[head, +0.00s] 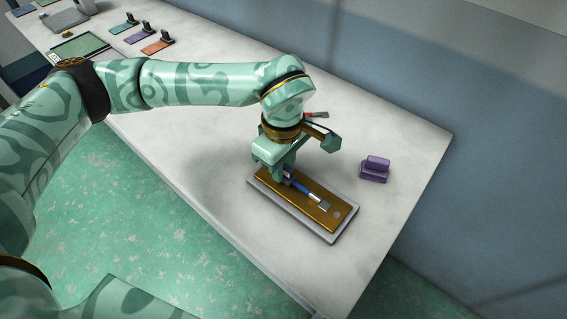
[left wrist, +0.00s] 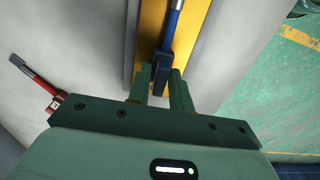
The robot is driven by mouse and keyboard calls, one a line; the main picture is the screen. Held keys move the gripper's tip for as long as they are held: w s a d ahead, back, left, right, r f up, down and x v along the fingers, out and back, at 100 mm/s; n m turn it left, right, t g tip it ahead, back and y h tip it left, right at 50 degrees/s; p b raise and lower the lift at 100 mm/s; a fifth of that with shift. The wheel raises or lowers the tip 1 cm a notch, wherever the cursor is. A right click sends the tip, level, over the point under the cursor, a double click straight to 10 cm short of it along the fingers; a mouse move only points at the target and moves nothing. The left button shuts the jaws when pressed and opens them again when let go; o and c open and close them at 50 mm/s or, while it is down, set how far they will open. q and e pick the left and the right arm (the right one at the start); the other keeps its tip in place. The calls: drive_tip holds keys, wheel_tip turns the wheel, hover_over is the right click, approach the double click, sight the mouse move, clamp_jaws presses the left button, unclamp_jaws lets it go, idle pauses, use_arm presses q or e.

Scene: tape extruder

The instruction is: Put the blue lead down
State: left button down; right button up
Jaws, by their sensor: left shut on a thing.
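The blue lead (head: 306,188) has a blue shaft, a dark grip and a pale metal end. It lies along the brass plate (head: 322,217); I cannot tell whether it touches the plate. My left gripper (head: 288,178) points down over the plate's far-left part and is shut on the lead. In the left wrist view, the lead (left wrist: 173,28) runs up from its dark grip, which is between the fingers of the left gripper (left wrist: 162,82). My right gripper is not in view.
The plate sits on a grey base (head: 286,215) on the white bench (head: 415,150). A red lead (head: 317,114) lies behind my gripper; it shows in the left wrist view (left wrist: 36,79). A purple block (head: 375,169) stands right of the plate. Coloured pieces (head: 157,43) and a green panel (head: 80,47) are far left.

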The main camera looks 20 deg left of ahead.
use_arm(q)
drive_tip(key=c, duration=1.3)
unclamp_jaws()
drive_tip(key=shift+f, duration=0.1)
drive_tip(key=shift+o, duration=0.2)
wheel_tip(320, 180, up, 12)
drive_tip(key=p, duration=0.4)
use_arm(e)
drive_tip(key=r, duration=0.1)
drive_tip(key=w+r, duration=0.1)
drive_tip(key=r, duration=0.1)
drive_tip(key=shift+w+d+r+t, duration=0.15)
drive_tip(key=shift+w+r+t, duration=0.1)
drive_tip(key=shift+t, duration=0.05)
